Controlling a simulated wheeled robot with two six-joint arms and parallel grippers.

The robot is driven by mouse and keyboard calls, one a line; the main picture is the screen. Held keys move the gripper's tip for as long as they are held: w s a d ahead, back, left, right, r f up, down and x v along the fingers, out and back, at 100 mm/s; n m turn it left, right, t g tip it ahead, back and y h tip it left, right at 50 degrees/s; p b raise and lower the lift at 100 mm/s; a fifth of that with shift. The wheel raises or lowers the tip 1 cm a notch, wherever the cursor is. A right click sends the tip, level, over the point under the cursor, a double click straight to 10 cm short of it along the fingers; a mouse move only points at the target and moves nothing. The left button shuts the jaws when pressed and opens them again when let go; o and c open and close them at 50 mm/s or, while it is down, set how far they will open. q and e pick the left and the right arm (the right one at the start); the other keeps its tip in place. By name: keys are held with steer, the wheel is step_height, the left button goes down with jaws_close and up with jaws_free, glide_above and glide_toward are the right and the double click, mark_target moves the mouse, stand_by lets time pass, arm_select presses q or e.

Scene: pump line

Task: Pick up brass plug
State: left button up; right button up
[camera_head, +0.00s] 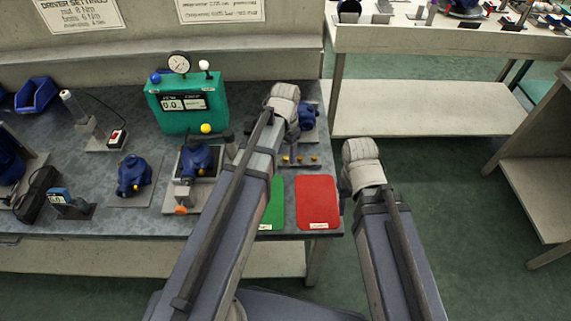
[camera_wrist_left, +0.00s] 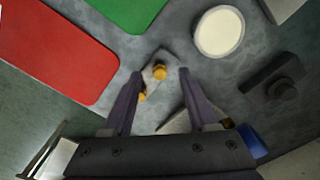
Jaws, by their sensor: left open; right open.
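Small brass plugs stand on a grey holder (camera_head: 299,164) near the table's right side; in the head view one is the brass plug (camera_head: 314,157). In the left wrist view a brass plug (camera_wrist_left: 160,72) lies between the fingertips of my open left gripper (camera_wrist_left: 160,74), with no grip on it visible. A second plug (camera_wrist_left: 141,96) is beside the left-hand finger, and another (camera_wrist_left: 228,122) is partly hidden by the gripper body. In the head view my left wrist hides its fingers. My right gripper (camera_head: 362,168) hangs right of the table, its fingers hidden, open and empty.
A red mat (camera_head: 317,201) and a green mat (camera_head: 275,205) lie at the table's front right. A green test unit (camera_head: 188,105) with a gauge stands behind, and blue pumps (camera_head: 134,176) stand left.

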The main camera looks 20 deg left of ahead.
arm_select(q)
steer(key=shift+f, duration=0.65)
steer(key=shift+r, duration=0.1)
jaws_close()
